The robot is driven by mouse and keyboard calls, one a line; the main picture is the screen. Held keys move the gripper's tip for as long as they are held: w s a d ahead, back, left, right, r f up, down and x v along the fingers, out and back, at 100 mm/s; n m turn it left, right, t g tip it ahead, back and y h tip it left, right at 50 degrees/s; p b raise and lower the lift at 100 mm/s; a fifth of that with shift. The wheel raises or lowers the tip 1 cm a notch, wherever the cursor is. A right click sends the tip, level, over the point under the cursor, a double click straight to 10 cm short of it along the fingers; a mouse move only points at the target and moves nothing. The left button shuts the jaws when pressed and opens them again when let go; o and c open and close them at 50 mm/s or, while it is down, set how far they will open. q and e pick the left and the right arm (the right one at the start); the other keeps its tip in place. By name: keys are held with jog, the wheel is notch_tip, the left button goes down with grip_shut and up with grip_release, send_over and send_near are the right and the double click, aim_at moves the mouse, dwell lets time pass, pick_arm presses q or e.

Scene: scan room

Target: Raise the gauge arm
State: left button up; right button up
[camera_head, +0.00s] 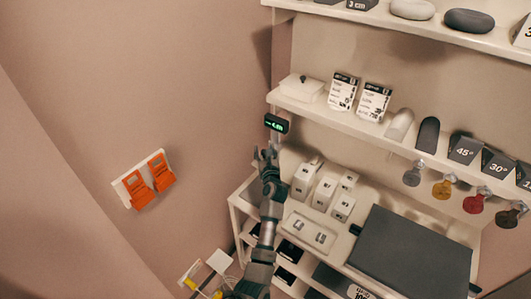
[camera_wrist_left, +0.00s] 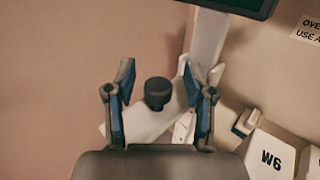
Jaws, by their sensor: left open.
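A small gauge display (camera_head: 276,123) with green digits is at the left end of the middle shelf. My left gripper (camera_head: 265,152) is just below it, fingers pointing up toward it. In the left wrist view, a pale slanted bar (camera_wrist_left: 148,123), likely the gauge arm, carries a black knob (camera_wrist_left: 158,92). The knob sits between the two blue-padded fingers of my open left gripper (camera_wrist_left: 158,76), with gaps on both sides. A pale upright post (camera_wrist_left: 207,38) rises behind to the dark display edge (camera_wrist_left: 235,5). In the head view my gripper hides the bar. My right gripper is not seen.
White W-labelled blocks (camera_head: 325,194) stand right of my left gripper; block W6 (camera_wrist_left: 270,158) is close by in the wrist view. A dark grey box (camera_head: 412,255) lies further right. Orange clips (camera_head: 148,182) hang on the left wall. The wall between is bare.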

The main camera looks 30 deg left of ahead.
pick_arm(q)
jog(key=v, duration=1.2)
jog(key=shift+w+f, duration=0.1)
jog(key=shift+w, duration=0.05)
